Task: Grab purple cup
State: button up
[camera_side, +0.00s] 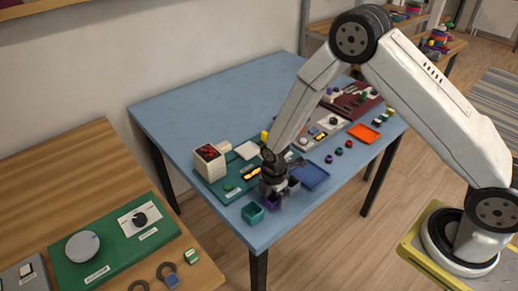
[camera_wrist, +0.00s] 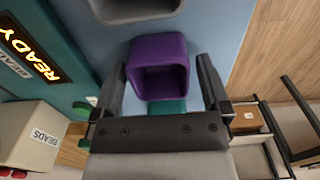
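The purple cup (camera_wrist: 160,50) is a small square open-topped cup on the blue table. It lies between the two fingers of my gripper (camera_wrist: 162,68) in the wrist view, with a gap visible on both sides. My gripper is open and the fingers reach down beside the cup. In the side view my gripper (camera_side: 273,188) is low over the table's front corner, and the purple cup (camera_side: 270,203) shows just below it, partly hidden.
A teal cup (camera_side: 252,213) and a grey cup (camera_side: 293,185) stand close on either side of the purple cup. A green panel with a lit READY display (camera_wrist: 35,55) and a beads box (camera_side: 209,162) are to the left.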

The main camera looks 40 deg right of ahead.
jog(key=c, duration=1)
jog(key=shift+r, duration=0.2)
jog(key=shift+r, duration=0.85)
jog(key=shift+s+d+r, duration=0.3)
jog(key=shift+s+r, duration=1.5)
jog(key=shift+s, duration=0.55)
jog(key=shift+s+d+r, duration=0.25)
jog(key=shift+s+r, duration=1.6)
jog(key=shift+s, duration=0.45)
jog(key=shift+s+d+r, duration=0.3)
jog(key=shift+s+r, duration=1.5)
jog(key=shift+s, duration=0.55)
